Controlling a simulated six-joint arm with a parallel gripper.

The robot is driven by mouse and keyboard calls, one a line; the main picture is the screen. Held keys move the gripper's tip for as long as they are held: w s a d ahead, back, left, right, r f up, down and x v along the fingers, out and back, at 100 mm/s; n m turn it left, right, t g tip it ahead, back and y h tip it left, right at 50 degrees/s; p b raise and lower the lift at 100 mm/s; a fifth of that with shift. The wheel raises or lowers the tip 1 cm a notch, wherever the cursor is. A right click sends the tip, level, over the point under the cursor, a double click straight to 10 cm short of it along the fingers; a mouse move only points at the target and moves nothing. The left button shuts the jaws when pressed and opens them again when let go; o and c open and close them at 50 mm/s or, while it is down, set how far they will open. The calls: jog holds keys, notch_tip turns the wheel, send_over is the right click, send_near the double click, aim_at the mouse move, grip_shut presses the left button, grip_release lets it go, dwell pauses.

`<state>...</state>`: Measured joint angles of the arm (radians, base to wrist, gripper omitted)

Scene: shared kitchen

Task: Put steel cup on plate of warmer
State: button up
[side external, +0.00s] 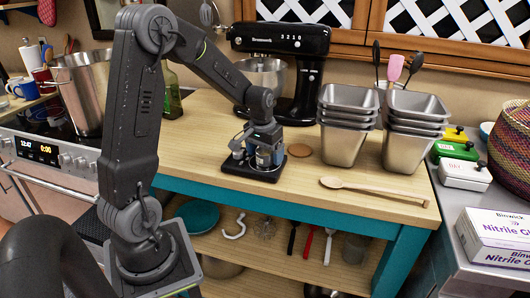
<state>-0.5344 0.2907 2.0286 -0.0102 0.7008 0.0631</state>
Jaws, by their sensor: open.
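The warmer is a small black unit (240,171) on the wooden worktop in the side external view. A small steel cup (264,159) appears to stand upright on it, partly hidden by my gripper. My gripper (258,156) points down over the warmer, with its fingers low around or beside the cup. It is open. The view is too small to tell whether a finger touches the cup, or exactly how the cup's base sits on the plate.
A round brown coaster (301,150) lies right of the warmer. A wooden spoon (375,190) lies near the front edge. Stacked steel pans (344,145) stand at the right. A black stand mixer (292,80) stands behind. Worktop left of the warmer is clear.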

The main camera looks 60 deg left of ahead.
jog(key=shift+r, duration=0.1)
notch_tip(320, 180, up, 12)
jog(key=s, duration=0.1)
jog(key=s+d+r+m+t, duration=0.1)
jog(key=s+d+m+t, duration=0.1)
jog(key=s+d, duration=0.5)
jog(key=s+d+r+m+t, duration=0.1)
jog(key=s+d+m+t, duration=0.1)
jog(key=s+d, duration=0.6)
jog(key=d+m, duration=0.1)
jog(key=d, duration=0.4)
jog(key=shift+d+h, duration=0.3)
jog(key=shift+d, duration=0.05)
jog(key=shift+c, duration=0.5)
